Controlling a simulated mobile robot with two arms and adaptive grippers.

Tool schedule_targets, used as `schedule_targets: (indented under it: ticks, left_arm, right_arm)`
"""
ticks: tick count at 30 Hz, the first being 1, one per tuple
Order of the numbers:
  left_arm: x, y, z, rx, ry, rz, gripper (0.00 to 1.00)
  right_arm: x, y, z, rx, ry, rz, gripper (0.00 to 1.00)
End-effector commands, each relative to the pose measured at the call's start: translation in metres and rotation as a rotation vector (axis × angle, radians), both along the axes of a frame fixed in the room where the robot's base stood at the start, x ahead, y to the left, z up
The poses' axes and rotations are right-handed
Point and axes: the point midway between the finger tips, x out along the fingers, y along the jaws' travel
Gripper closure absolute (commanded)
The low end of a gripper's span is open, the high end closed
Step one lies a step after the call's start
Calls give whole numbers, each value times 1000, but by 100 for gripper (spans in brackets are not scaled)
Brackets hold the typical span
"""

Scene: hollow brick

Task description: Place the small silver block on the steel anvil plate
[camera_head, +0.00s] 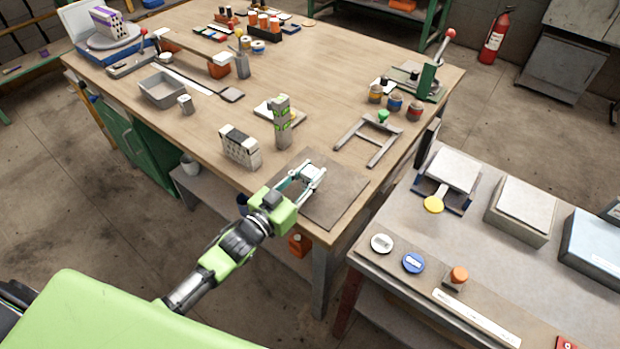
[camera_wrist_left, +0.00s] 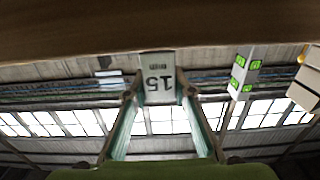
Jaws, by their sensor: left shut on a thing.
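My left gripper (camera_head: 312,181) is shut on the small silver block (camera_head: 312,170), above a flat dark grey plate (camera_head: 339,199) at the near edge of the wooden table. This plate may be the steel anvil plate; I cannot tell for sure. In the left wrist view the block (camera_wrist_left: 157,79) sits between the fingertips and shows an upside-down "15". Its edge meets the brown surface in the picture; whether it touches is unclear. My right gripper is not in view.
A hollow block (camera_head: 240,147) and a tall grey block with green marks (camera_head: 282,123) stand left of the plate. A grey metal frame (camera_head: 369,138) lies behind it to the right. The right bench holds a light grey-topped block (camera_head: 526,203). The middle of the wooden table is fairly clear.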

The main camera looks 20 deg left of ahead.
Motion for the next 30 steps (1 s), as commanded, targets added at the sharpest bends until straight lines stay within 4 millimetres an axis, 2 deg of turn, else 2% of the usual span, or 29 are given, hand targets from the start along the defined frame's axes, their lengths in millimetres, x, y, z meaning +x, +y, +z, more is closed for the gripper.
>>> schedule_targets:
  ticks: [2,11,15,21,25,30]
  left_arm:
    - [-1,-1,18,-1,-8,-2,100]
    - [-54,-15,77,-3,-4,-2,100]
    - [-87,-24,89,-4,-2,-1,100]
    - [-119,-33,104,-3,-3,0,100]
    - [-130,-36,110,-1,-3,0,100]
    - [-135,-37,113,-1,-4,3,100]
  right_arm:
    - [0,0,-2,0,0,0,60]
    - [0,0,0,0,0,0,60]
    - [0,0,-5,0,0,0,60]
    - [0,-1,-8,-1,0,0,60]
    - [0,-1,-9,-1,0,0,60]
    - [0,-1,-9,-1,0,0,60]
